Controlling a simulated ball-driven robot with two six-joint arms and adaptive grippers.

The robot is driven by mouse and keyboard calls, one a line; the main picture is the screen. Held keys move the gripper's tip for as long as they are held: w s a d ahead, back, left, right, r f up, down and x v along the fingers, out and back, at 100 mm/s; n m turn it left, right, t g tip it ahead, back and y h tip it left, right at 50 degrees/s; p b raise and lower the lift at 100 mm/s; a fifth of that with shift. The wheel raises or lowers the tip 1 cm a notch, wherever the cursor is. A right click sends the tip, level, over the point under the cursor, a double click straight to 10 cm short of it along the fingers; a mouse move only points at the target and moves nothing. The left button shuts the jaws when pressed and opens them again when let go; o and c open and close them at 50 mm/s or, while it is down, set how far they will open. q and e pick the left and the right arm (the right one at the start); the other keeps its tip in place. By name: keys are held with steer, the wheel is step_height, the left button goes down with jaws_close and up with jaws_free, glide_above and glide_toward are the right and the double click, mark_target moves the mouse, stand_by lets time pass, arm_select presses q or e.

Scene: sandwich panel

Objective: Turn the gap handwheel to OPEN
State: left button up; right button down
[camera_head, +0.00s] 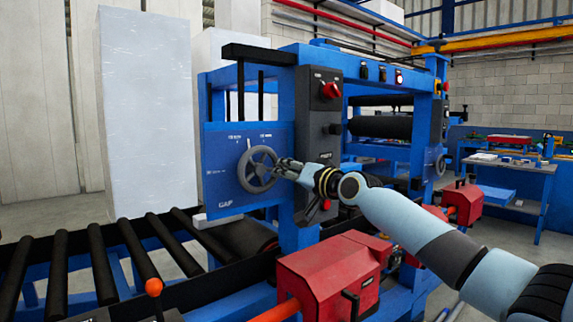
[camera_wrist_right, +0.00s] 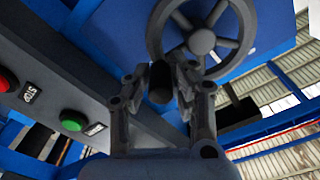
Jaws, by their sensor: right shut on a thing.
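The gap handwheel (camera_head: 258,170) is a dark grey spoked wheel on the blue panel marked GAP (camera_head: 225,190). It also shows at the top of the right wrist view (camera_wrist_right: 203,38). My right gripper (camera_head: 282,167) reaches it from the right, at the wheel's right side. In the right wrist view my right gripper (camera_wrist_right: 173,82) has its fingers around a dark cylindrical handle (camera_wrist_right: 160,88) at the wheel's lower left rim, and is shut on it. White markings sit above the wheel on the panel, too small to read fully. My left gripper is not in view.
A dark control box (camera_head: 318,130) with a red knob stands just right of the wheel. In the right wrist view it shows a red button (camera_wrist_right: 4,84) and a green button (camera_wrist_right: 73,120). A roller conveyor (camera_head: 95,255) and a red housing (camera_head: 330,270) lie below.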

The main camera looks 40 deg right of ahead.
steer(key=a+f+m+p, duration=0.5)
steer(key=a+m+p, duration=0.1)
steer(key=m, duration=1.2)
steer(key=shift+s+m, duration=0.3)
steer(key=shift+a, duration=0.1)
steer(key=c, duration=1.4)
jaws_free()
steer(key=shift+o, duration=1.2)
steer(key=shift+r, duration=0.15)
